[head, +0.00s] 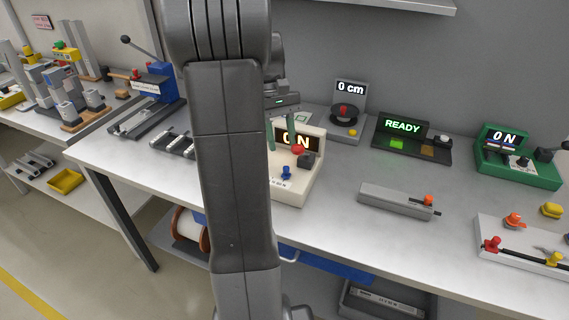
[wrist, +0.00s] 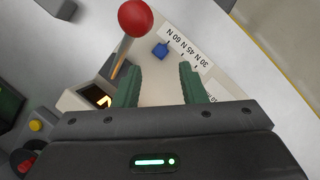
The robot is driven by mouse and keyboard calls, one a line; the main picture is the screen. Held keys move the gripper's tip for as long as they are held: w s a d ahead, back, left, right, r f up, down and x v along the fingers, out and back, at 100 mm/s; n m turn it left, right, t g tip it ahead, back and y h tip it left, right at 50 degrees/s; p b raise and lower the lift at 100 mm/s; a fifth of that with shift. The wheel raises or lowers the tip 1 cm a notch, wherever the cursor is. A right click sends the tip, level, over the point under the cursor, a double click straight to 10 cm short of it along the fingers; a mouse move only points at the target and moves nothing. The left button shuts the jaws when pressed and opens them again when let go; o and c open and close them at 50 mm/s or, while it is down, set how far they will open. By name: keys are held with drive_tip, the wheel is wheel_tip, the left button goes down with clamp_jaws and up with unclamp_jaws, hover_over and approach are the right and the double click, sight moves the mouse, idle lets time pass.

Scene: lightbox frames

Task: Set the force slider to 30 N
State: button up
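A cream unit (head: 292,192) with an orange "0 N" display (head: 297,141) stands on the bench, partly hidden by my arm. It carries a blue knob (head: 286,173) and a red ball-topped lever (head: 298,149). In the wrist view, the blue knob (wrist: 160,50) is beside the printed marks "30 N 45 N 60 N" (wrist: 190,48), and the red ball (wrist: 135,18) is at upper left. My gripper (wrist: 162,72) is open and empty over the cream unit. The blue knob appears just beyond the gap between its fingertips, apart from them.
A "0 cm" unit (head: 350,95) and a "READY" unit (head: 402,125) stand behind. A grey block with an orange knob (head: 428,200) lies to the right. Bare bench lies between them.

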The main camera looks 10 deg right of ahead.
sight(286, 167)
drive_tip(key=x, duration=0.6)
drive_tip(key=shift+s+f, duration=0.15)
drive_tip(key=shift+f, duration=0.25)
clamp_jaws()
